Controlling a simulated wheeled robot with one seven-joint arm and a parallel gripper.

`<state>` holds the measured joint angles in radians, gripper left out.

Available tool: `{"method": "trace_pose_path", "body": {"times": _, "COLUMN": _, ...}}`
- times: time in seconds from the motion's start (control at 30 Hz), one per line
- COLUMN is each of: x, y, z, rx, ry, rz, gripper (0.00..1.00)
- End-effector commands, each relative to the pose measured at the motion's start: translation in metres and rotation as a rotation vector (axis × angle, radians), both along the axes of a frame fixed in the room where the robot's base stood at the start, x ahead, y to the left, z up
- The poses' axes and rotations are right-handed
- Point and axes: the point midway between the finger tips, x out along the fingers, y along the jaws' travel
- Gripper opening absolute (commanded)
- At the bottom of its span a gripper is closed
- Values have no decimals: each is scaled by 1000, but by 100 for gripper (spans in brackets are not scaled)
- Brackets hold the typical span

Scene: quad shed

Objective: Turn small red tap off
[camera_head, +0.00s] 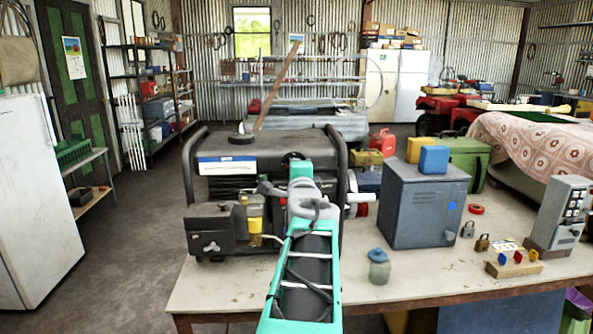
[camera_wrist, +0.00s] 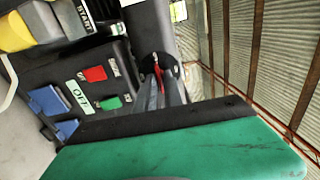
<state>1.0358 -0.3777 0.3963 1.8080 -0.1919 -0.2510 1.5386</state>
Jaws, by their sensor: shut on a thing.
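The generator (camera_head: 268,152) stands on the bench in the head view, a dark machine in a black tube frame, and my arm covers part of its front. In the wrist view, my gripper (camera_wrist: 160,92) has its grey fingers close together beside the generator's dark panel (camera_wrist: 75,85). A thin red piece (camera_wrist: 161,77), seemingly the small red tap, shows between the fingers, and they are shut on it. Most of it is hidden, so its turn angle cannot be told. In the head view my fingertips are hidden behind my arm.
The panel has a red patch (camera_wrist: 95,74), a green patch (camera_wrist: 111,103) and blue parts (camera_wrist: 47,101). On the bench, a grey metal box (camera_head: 420,210), a glass jar (camera_head: 379,268) and a block with coloured knobs (camera_head: 514,266) stand to the right. The floor at left is clear.

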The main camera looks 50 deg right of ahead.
Motion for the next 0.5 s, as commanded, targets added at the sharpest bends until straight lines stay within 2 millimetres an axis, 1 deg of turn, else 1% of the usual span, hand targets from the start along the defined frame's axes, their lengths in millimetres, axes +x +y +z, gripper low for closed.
{"method": "trace_pose_path", "body": {"times": 0.03, "x": 0, "y": 0, "z": -1, "rx": 1, "ry": 1, "rz": 0, "gripper": 0}}
{"method": "trace_pose_path", "body": {"times": 0.07, "x": 0, "y": 0, "z": 0, "rx": 1, "ry": 1, "rz": 0, "gripper": 14}}
{"method": "trace_pose_path", "body": {"times": 0.27, "x": 0, "y": 0, "z": 0, "rx": -1, "ry": 1, "rz": 0, "gripper": 30}}
{"method": "trace_pose_path", "body": {"times": 0.5, "x": 0, "y": 0, "z": 0, "rx": -1, "ry": 1, "rz": 0, "gripper": 31}}
